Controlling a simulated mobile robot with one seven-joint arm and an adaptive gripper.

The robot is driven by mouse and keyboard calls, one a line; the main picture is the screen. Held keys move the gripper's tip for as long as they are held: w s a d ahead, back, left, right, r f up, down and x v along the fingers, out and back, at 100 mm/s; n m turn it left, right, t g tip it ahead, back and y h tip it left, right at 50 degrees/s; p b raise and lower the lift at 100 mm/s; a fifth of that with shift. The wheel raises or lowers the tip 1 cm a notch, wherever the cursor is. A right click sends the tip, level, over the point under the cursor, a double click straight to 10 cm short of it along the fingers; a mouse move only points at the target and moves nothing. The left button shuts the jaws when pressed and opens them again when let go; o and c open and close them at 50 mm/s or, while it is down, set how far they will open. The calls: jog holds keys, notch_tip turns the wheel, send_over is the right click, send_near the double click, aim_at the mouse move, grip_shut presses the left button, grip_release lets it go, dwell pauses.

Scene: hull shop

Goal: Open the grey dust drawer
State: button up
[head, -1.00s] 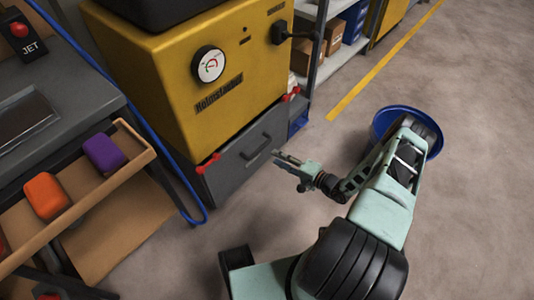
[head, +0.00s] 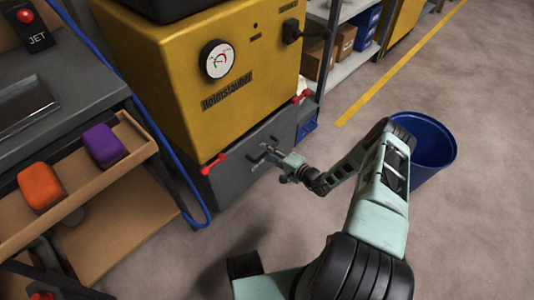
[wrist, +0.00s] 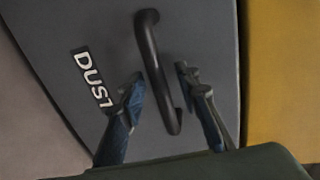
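The grey dust drawer (head: 228,184) sits at the foot of the yellow machine in the head view and looks closed. In the wrist view its grey front (wrist: 95,25) fills the middle, with a "DUST" label (wrist: 92,78) and a dark bar handle (wrist: 151,45). My gripper (head: 266,154) is at the drawer front. In the wrist view its two fingers (wrist: 158,76) are apart, one on each side of the handle, with gaps showing. The handle's lower part runs between the fingers. Whether the fingertips touch the drawer front, I cannot tell.
Red latches sit at the drawer's left (head: 213,164) and right (head: 301,97) upper corners. A workbench shelf (head: 125,165) with orange and purple blocks stands left, and a blue hose (head: 180,172) hangs between. A blue bin (head: 432,150) stands right.

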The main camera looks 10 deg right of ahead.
grip_shut()
dwell(0.4)
